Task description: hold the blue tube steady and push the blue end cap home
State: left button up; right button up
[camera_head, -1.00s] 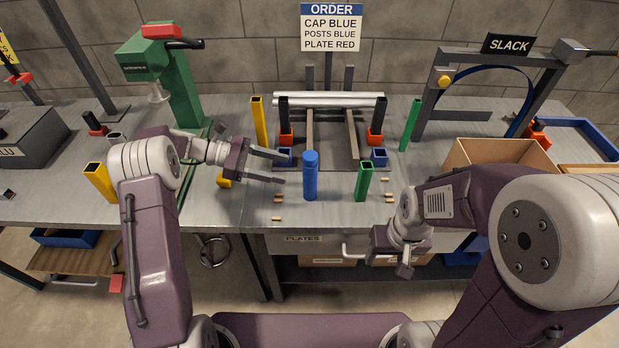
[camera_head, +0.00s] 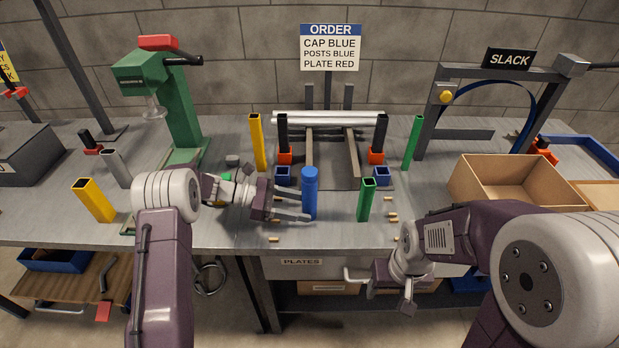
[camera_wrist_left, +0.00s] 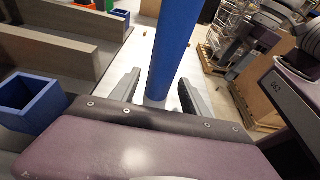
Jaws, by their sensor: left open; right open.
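The blue tube (camera_head: 310,202) stands upright near the front middle of the bench. The blue end cap (camera_head: 310,174) sits on its top as a slightly wider band; I cannot tell how deep it sits. My left gripper (camera_head: 303,207) is open at the tube's left side, low on it. In the left wrist view the tube (camera_wrist_left: 168,60) stands between the two spread fingers (camera_wrist_left: 157,90), with a gap visible on the left; the cap is out of that view. My right gripper (camera_head: 379,289) is open and empty, low in front of the bench edge.
A green post (camera_head: 366,201) stands right of the tube, with small pegs around. Small blue square sockets (camera_head: 283,176) and the rail fixture (camera_head: 330,118) lie behind. A yellow post (camera_head: 257,143) is behind left. A cardboard box (camera_head: 515,185) is at right.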

pick_arm(q)
jog(key=shift+d+f, duration=0.2)
jog(key=shift+d, duration=0.5)
jog(key=c, duration=0.9)
